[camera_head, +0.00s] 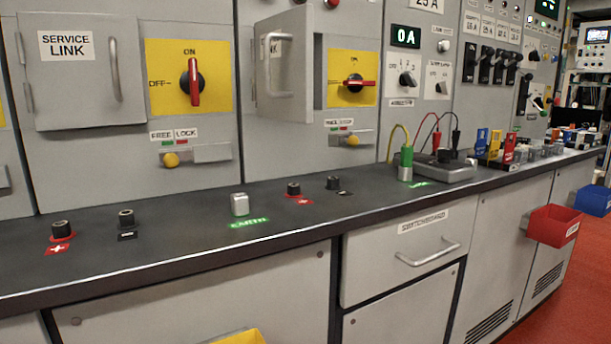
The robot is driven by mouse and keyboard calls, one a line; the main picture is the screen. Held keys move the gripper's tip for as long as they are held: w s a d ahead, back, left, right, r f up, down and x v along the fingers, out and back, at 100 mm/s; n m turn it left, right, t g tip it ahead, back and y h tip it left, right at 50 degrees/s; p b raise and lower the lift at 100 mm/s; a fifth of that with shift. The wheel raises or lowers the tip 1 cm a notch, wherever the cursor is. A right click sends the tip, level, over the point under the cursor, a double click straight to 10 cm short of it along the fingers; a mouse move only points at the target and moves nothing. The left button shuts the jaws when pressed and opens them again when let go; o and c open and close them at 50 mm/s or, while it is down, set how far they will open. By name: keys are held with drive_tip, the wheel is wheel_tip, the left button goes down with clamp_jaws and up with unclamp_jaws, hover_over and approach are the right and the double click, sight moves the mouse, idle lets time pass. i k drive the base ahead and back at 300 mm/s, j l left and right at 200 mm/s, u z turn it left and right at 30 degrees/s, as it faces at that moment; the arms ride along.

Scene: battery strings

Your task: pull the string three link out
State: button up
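A grey service link door (80,70) is shut at the upper left. A second grey door (289,75) stands swung open at the upper middle; its label is mostly covered by its handle, and the space behind it is hidden. No link can be seen, and no string number is readable on either panel. The left rotary switch (194,82) has its red handle upright at ON. The right rotary switch (354,84) has its red handle level. Yellow knobs sit below, the left knob (170,160) and the right knob (352,141). My gripper is not in view.
The dark bench top (180,245) carries black terminals and a silver earth post (240,204). A grey test unit (437,167) with leads stands right of middle. A red bin (553,226) and a blue bin (592,200) stick out from the front. The bench is mostly clear at left.

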sight(348, 33)
drive_tip(key=i+l+u, duration=0.3)
drive_tip(key=l+u, duration=0.35)
drive_tip(key=i+l+u, duration=0.3)
drive_tip(key=k, duration=0.1)
